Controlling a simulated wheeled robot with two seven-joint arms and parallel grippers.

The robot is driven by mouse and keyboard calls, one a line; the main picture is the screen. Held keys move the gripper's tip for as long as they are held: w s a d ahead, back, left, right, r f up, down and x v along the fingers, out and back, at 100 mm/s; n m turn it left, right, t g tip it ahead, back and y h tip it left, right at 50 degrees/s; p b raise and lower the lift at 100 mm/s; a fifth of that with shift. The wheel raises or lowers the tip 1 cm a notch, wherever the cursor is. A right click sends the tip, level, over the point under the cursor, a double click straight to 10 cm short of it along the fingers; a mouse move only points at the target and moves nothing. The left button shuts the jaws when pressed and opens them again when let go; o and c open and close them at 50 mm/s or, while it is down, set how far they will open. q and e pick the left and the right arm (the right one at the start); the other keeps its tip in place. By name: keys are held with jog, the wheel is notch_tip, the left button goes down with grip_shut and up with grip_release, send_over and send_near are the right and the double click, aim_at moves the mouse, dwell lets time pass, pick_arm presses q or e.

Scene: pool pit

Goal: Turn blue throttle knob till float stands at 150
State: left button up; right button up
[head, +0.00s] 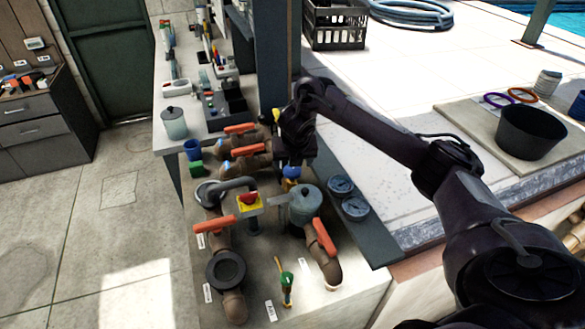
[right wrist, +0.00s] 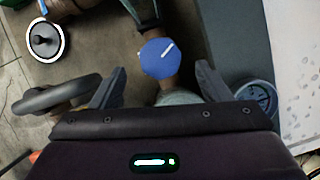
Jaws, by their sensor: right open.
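The blue throttle knob (right wrist: 160,58) is a faceted cap with a white pointer line, which points up and to the right in the right wrist view. In the head view only a bit of the blue knob (head: 291,172) shows beneath my right gripper (head: 293,160). In the right wrist view the fingers of my right gripper (right wrist: 160,70) are spread apart on either side of the knob, with visible gaps. I cannot make out the float or its scale in either view. My left gripper is not in view.
Brown pipes with orange valve handles (head: 323,237), a grey lidded pot (head: 305,205), a red button on a yellow box (head: 249,201) and round gauges (head: 355,209) crowd the bench around the knob. A blue post (head: 275,55) stands close behind my right gripper.

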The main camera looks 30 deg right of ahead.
jog(key=p+v, duration=0.1)
jog(key=v, duration=0.3)
jog(key=shift+p, duration=0.35)
